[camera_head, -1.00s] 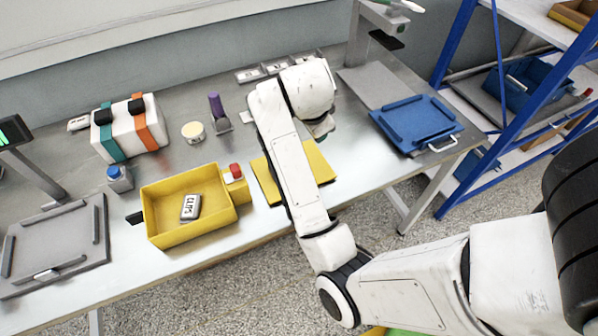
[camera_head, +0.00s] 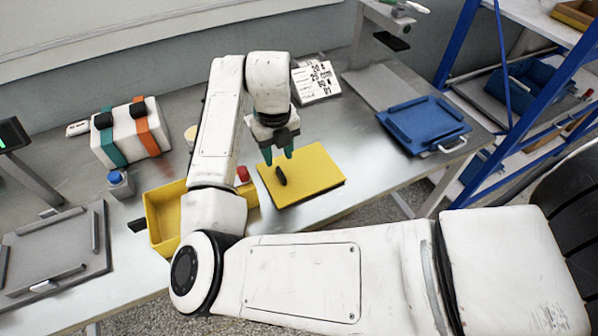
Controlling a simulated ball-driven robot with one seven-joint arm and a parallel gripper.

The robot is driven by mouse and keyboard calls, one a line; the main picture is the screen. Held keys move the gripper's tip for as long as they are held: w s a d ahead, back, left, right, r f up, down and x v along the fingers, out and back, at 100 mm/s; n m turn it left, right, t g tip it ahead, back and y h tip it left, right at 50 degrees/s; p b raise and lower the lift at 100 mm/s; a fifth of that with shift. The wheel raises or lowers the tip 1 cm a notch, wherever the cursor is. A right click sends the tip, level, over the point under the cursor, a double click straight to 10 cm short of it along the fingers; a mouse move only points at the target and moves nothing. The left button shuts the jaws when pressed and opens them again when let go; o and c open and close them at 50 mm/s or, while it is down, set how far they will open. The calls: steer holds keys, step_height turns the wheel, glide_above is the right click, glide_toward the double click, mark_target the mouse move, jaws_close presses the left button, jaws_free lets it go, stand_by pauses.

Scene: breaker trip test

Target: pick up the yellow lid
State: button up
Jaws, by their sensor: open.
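The yellow lid (camera_head: 308,172) is a flat rectangular plate with a dark handle (camera_head: 281,176) standing near its left side. It lies on the metal bench near the front edge, just right of the yellow bin. My gripper (camera_head: 278,158) points down with its two teal fingertips apart, over the upper left part of the lid. It holds nothing. The fingertips are close to the handle in the picture, but I cannot tell their height above it.
The yellow bin (camera_head: 160,215) is partly hidden behind my arm; a red button (camera_head: 243,174) shows beside it. A blue tray (camera_head: 424,122) lies to the right. A white case with straps (camera_head: 128,135) and a printed card (camera_head: 316,82) stand behind. Bench right of the lid is clear.

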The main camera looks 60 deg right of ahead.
mark_target(281, 173)
steer(key=shift+s+f+p, duration=0.15)
steer(key=shift+f+p, duration=0.1)
steer(key=shift+f, duration=1.5)
steer(key=shift+s+f+p, duration=0.1)
steer(key=shift+f+p, duration=0.15)
steer(key=shift+f, duration=1.5)
jaws_close()
